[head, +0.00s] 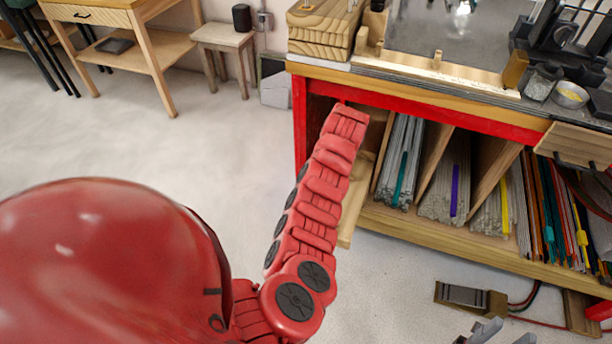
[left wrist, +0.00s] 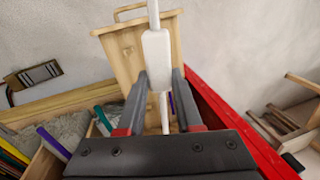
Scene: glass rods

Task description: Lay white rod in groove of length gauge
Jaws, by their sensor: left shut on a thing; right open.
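My left gripper (left wrist: 158,88) is shut on the white rod (left wrist: 164,108) in the left wrist view. A thicker white section (left wrist: 157,55) of it stands beyond the fingertips, with a thin end above. In the head view my red left arm reaches up toward the bench front; its gripper and the rod are hidden there. A long pale wooden strip with upright blocks, seemingly the length gauge (head: 435,71), lies along the bench's front edge. Its groove cannot be made out. My right gripper (head: 504,336) is open at the bottom edge of the head view, only its fingertips showing.
The red-framed bench (head: 440,115) has open compartments below with bundles of rods (head: 402,150). A wooden block (head: 321,30) stands at the bench's left end. A tin (head: 570,95) and dark equipment stand at the right.

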